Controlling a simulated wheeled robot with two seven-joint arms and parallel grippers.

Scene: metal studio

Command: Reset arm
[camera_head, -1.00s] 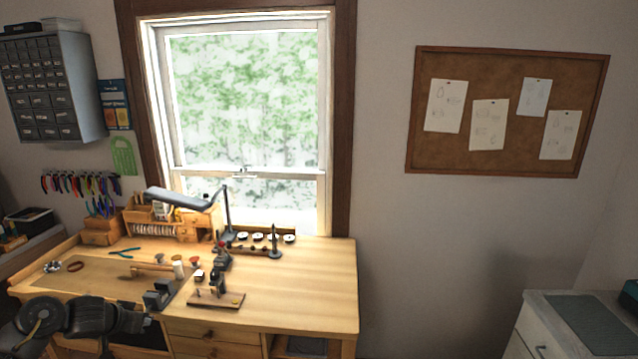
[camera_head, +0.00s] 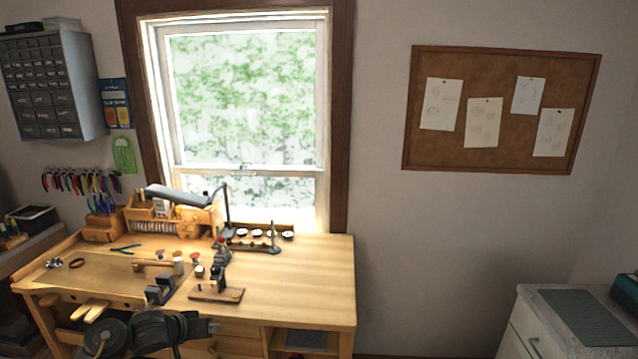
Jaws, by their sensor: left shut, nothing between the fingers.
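My left gripper (camera_head: 213,327) is at the lower left of the head view, in front of the front edge of the wooden workbench (camera_head: 300,276). It points to the right. Its fingers are together with nothing between them, and it touches nothing that I can see. My left arm comes in from the bottom left. My right gripper does not show.
Pliers (camera_head: 126,249), a small stand on a wooden base (camera_head: 216,293) and a desk lamp (camera_head: 170,194) are on the bench. A white cabinet (camera_head: 519,333) stands at the lower right. The floor space between bench and cabinet looks clear.

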